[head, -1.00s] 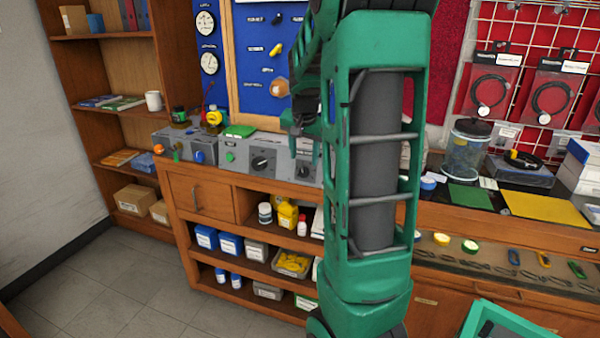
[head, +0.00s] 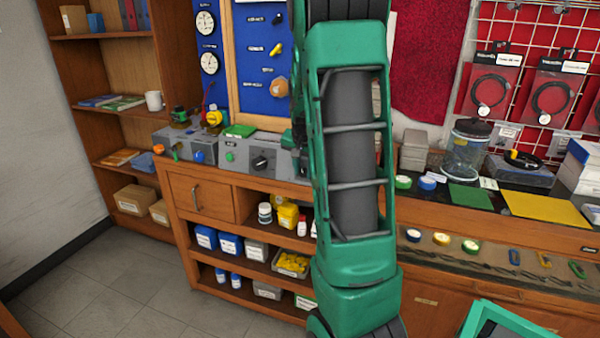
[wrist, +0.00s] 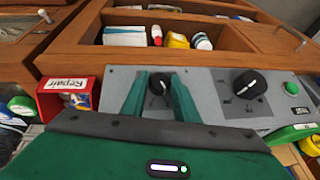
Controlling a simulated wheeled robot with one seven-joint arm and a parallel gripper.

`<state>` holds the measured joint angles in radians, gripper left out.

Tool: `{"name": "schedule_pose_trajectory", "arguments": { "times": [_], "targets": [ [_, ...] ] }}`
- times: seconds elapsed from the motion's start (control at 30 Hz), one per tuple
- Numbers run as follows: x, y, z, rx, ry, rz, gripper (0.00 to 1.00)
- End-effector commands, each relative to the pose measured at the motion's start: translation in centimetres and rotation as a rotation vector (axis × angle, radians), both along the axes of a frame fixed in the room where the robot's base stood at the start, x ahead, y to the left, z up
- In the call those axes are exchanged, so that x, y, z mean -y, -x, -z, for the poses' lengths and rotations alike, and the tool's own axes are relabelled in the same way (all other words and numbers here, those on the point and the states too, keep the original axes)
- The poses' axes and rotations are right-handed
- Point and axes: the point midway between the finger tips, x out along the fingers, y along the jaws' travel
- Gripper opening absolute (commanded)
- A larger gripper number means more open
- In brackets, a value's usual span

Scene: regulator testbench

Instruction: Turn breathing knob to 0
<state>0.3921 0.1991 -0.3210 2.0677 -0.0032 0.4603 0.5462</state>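In the wrist view two black knobs sit on a grey panel (wrist: 215,105). One knob (wrist: 158,84) lies between the two green fingers of my gripper (wrist: 160,82). The fingers are apart with grey panel visible around the knob; I cannot tell whether they touch it. The other knob (wrist: 250,84) is to the right, with marks around it, and it also shows in the head view (head: 260,162). The labels are too small to read, so I cannot tell which is the breathing knob. In the head view my arm hides the first knob and most of my gripper.
A green button (wrist: 291,88) is right of the knobs. A red "Repair" box (wrist: 68,96) stands left of the panel. Shelves with bottles (head: 287,215) lie below the bench front.

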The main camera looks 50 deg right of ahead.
Motion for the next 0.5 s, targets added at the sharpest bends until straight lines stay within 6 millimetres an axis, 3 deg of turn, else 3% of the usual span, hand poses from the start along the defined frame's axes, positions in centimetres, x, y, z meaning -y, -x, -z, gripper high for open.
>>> {"name": "schedule_pose_trajectory", "arguments": {
  "times": [0.1,0.13,0.5],
  "targets": [
    [0.1,0.1,0.0,-0.001,0.0,0.003,0.05],
    [-0.8,0.2,0.0,-0.002,-0.001,0.002,0.05],
    [0.2,0.0,0.1,-0.073,0.029,-0.012,0.05]
  ]
}}
